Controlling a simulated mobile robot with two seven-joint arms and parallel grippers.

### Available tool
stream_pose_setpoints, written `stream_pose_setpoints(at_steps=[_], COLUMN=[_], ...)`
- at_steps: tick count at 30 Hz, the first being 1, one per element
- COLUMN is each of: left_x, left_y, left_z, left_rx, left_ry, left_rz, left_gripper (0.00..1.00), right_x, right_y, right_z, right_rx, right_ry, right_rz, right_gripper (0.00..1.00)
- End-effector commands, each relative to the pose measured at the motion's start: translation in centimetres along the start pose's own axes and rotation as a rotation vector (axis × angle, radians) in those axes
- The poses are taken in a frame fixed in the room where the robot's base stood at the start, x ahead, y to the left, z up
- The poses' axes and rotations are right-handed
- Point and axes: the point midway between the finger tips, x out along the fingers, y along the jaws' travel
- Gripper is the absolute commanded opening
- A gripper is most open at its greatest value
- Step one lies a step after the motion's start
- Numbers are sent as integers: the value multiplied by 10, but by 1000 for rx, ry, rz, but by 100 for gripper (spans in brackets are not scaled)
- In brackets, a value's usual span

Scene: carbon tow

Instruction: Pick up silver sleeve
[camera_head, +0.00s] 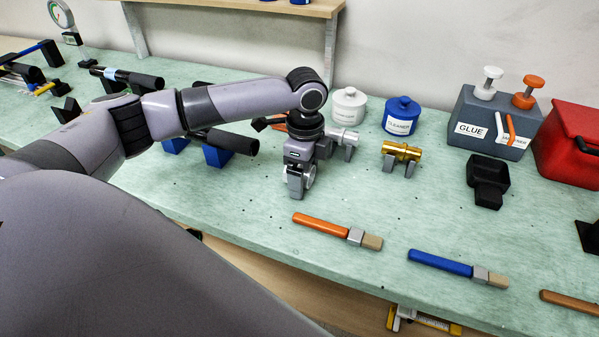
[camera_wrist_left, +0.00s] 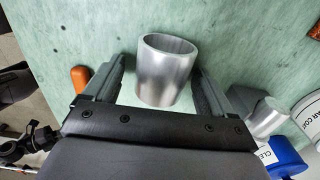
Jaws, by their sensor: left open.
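A silver sleeve (camera_wrist_left: 165,75), a short hollow metal tube, stands between the fingers of my left gripper (camera_wrist_left: 160,88) in the left wrist view. The open fingers are on either side of it, and gaps show between them and the tube. In the head view my left gripper (camera_head: 301,182) points down at the table, with part of the silver sleeve (camera_head: 309,177) showing beside the near finger. A second silver cylinder (camera_head: 343,137) lies on a grey cradle just behind to the right; it also shows at the right of the wrist view (camera_wrist_left: 268,120). My right gripper is not in view.
A gold cylinder (camera_head: 401,151) on a cradle stands to the right. White (camera_head: 348,108) and blue (camera_head: 401,116) jars stand behind. An orange-handled brush (camera_head: 330,227) and a blue-handled brush (camera_head: 450,266) lie near the front edge. Black tubes on blue stands are left of the gripper.

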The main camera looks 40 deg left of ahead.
Motion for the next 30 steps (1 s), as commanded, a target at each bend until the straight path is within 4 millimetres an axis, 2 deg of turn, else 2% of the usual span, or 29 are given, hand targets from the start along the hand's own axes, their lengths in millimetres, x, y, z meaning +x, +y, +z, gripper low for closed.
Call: stream_pose_setpoints(at_steps=[6, 11, 12, 23, 26, 30], left_x=[1, 1, 1, -3, -11, -34], left_y=[0, 0, 0, 0, 0, -1], left_z=[0, 0, 0, 0, 0, -1], left_rx=[1, 1, 1, 1, 1, 2], left_ry=[0, 0, 0, 1, 1, 3], left_rz=[0, 1, 1, -1, 0, -4], left_gripper=[85, 33, 30, 30, 30, 30], right_x=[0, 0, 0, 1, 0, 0], right_y=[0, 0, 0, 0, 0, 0], right_z=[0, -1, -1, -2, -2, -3], right_rx=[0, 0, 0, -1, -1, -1], right_ry=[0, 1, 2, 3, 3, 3], right_rz=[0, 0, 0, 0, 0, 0], right_gripper=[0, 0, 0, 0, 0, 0])
